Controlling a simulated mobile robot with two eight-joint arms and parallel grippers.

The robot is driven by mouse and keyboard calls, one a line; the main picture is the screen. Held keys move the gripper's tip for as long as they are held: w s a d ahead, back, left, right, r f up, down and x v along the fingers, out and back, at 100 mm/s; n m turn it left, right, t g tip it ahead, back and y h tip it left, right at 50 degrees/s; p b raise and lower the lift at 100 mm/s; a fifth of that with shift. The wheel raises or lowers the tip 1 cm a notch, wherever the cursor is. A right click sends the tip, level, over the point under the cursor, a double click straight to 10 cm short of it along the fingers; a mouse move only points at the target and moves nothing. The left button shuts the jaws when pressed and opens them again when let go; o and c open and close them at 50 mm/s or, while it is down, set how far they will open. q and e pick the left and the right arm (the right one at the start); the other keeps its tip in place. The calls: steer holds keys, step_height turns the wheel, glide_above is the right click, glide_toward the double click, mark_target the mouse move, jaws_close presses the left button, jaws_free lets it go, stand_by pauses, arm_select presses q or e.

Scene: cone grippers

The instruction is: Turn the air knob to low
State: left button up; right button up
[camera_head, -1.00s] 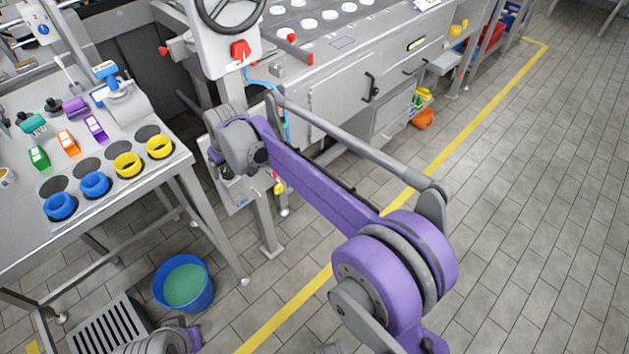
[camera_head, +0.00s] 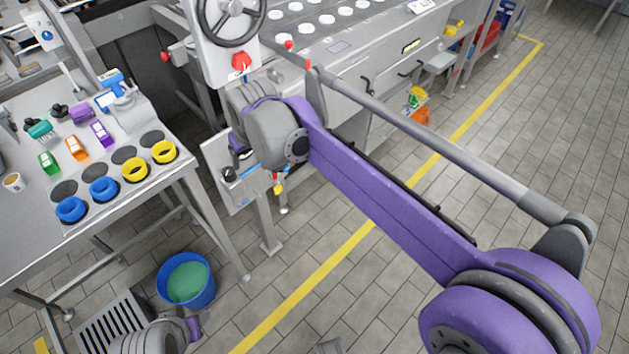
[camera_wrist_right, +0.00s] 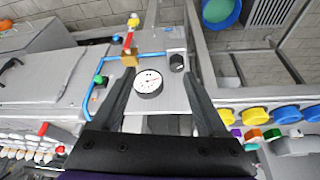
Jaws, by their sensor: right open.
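A grey panel (camera_head: 211,165) stands below the handwheel in the head view, partly behind my right wrist. In the right wrist view the panel (camera_wrist_right: 172,98) carries a round white gauge (camera_wrist_right: 148,83) with a red needle. A black knob (camera_wrist_right: 177,63), apparently the air knob, sits beside the gauge; it also shows in the head view (camera_head: 229,174). Its setting and any label cannot be read. My right gripper (camera_wrist_right: 158,70) is open, its fingers spread either side of the gauge and knob, with nothing held. In the head view its fingers are mostly hidden. My left gripper is out of view.
A table with blue and yellow rings (camera_head: 165,152) stands left. A blue bucket (camera_head: 187,282) is below.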

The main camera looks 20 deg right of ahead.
steer(key=s+d+r+m+p, duration=0.1)
steer(key=s+d+p, duration=0.4)
steer(key=s+d, duration=0.5)
steer(key=shift+s+d+m+h, duration=0.3)
steer(key=shift+s+d+m, duration=0.1)
steer(key=shift+s, duration=1.25)
steer(key=shift+a+r, duration=0.1)
